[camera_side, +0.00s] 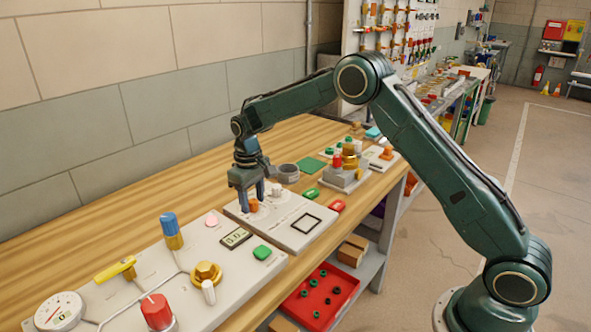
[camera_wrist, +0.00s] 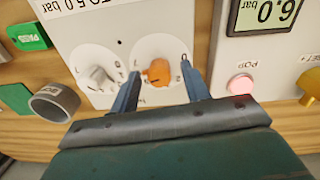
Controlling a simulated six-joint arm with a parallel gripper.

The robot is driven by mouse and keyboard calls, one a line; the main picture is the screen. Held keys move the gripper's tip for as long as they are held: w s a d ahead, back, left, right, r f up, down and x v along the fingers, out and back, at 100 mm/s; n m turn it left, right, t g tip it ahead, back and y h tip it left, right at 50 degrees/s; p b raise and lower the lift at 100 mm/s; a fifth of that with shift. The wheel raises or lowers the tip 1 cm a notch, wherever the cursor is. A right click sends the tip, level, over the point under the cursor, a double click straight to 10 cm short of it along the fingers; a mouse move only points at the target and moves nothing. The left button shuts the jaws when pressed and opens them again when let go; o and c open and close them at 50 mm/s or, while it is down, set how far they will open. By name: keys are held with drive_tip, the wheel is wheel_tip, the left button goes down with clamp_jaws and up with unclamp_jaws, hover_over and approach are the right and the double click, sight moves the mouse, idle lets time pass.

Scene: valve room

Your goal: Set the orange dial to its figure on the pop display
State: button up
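The orange dial (camera_wrist: 158,72) sits on a round white scale on a pale panel; it also shows in the side view (camera_side: 254,206). My gripper (camera_wrist: 160,76) points down over it, open, one finger on each side of the knob. Gaps show between knob and fingers in the wrist view; it also shows in the side view (camera_side: 252,203). The grey display (camera_wrist: 268,14) carries dark digits, seen turned in the wrist view, so I cannot read them surely. It is small in the side view (camera_side: 236,238). The pink button marked POP (camera_wrist: 240,84) is beside it.
A grey-white knob (camera_wrist: 101,77) sits close to the orange dial. Blue (camera_side: 170,230), yellow (camera_side: 115,269) and red (camera_side: 157,312) handles rise from the near panel.

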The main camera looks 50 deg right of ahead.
sight(252, 202)
wheel_tip(252, 202, up, 14)
drive_tip(key=shift+a, duration=0.15)
idle(0.7)
drive_tip(key=s+r+t, duration=0.1)
drive_tip(key=s+r, duration=0.5)
drive_tip(key=s, duration=0.3)
drive_tip(key=s+r+t, duration=0.2)
drive_tip(key=s+r, duration=0.3)
drive_tip(key=s, duration=0.4)
drive_tip(key=s+f+t, duration=0.1)
drive_tip(key=s+f, duration=0.1)
drive_tip(key=s, duration=0.8)
drive_tip(key=s+f+m+t, duration=0.1)
drive_tip(key=s+f, duration=0.2)
drive_tip(key=s, duration=0.7)
drive_tip(key=shift+s+d+t, duration=0.2)
drive_tip(key=shift+s+t, duration=0.1)
drive_tip(key=shift+s, duration=0.05)
